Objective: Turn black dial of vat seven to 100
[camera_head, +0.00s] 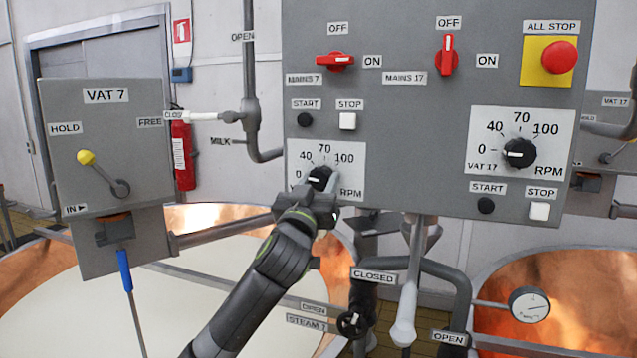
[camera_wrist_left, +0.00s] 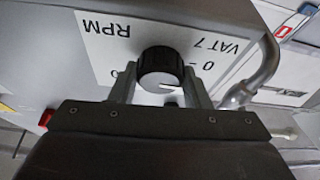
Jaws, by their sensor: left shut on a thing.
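The black dial of vat 7 (camera_head: 320,176) sits on the white RPM plate (camera_head: 351,192), low on the left of the grey control panel. The plate reads 0, 40, 70 and 100. The dial's white mark points left, near 0. My left gripper (camera_head: 310,192) reaches up from below, its fingers on either side of the dial. In the left wrist view the dial (camera_wrist_left: 161,66) shows upside down between the two fingers of my left gripper (camera_wrist_left: 160,92), which is shut on it. The gripper hides the dial's lower part in the head view. My right gripper is not in view.
A similar vat 17 dial (camera_head: 519,152) is at right, its mark near 0. Above are START (camera_head: 304,120) and STOP (camera_head: 347,121) buttons and a red mains switch (camera_head: 335,61). Pipes (camera_head: 430,270) run below the panel. The VAT 7 box (camera_head: 107,150) stands left.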

